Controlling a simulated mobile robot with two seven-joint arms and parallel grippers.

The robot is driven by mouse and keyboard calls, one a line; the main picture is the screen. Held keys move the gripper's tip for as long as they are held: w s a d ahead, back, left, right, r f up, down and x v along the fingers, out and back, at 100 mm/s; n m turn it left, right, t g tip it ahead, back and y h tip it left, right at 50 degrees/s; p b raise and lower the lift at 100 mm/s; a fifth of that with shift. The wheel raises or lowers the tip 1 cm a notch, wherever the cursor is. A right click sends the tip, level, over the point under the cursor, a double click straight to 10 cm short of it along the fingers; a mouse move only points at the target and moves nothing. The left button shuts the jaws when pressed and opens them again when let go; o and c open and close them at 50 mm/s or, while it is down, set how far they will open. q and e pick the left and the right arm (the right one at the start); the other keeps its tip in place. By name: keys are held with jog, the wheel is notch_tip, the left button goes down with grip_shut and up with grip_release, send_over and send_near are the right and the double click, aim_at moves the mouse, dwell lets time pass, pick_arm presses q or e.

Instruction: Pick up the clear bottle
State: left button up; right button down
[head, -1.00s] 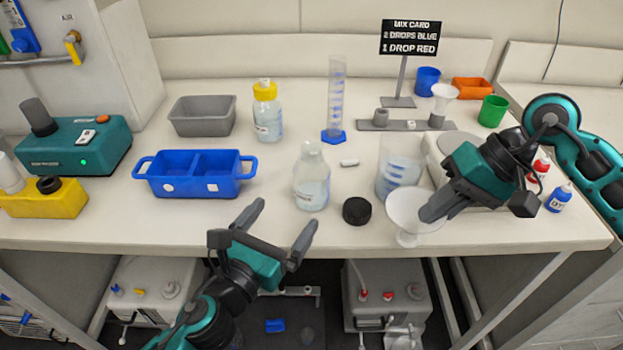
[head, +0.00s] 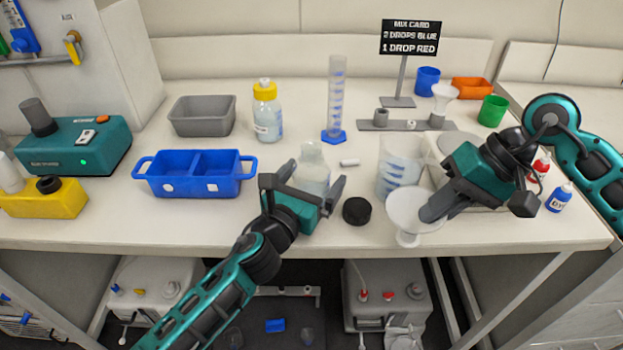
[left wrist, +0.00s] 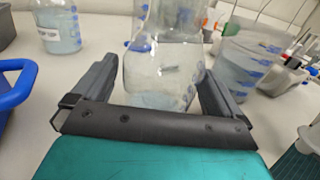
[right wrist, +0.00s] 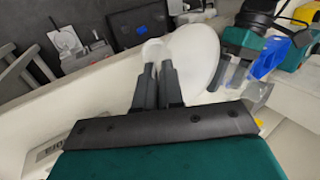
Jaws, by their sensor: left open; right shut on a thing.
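The clear bottle (head: 312,168) stands upright and uncapped on the bench, with a little pale liquid in it. In the head view its lower part is partly hidden by my left gripper (head: 306,185). My left gripper is open, with one finger on each side of the bottle; the left wrist view shows the bottle (left wrist: 162,70) between the fingers, with a gap on the left side. My right gripper (head: 428,212) is shut on a white funnel (head: 408,205) at the bench's front edge. The funnel also shows in the right wrist view (right wrist: 200,50).
A black cap (head: 357,211) lies right of the bottle, near a beaker (head: 400,165). A blue divided tray (head: 165,187) sits left. A yellow-capped bottle (head: 267,115) and a measuring cylinder (head: 336,100) stand behind. A small white bar (head: 350,162) lies behind the cap.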

aim_at(307, 157)
pick_arm(q)
jog(key=shift+c, duration=0.2)
jog(key=c, duration=1.1)
jog(key=shift+c, duration=0.2)
notch_tip(307, 157, up, 10)
jog(key=shift+r, duration=0.1)
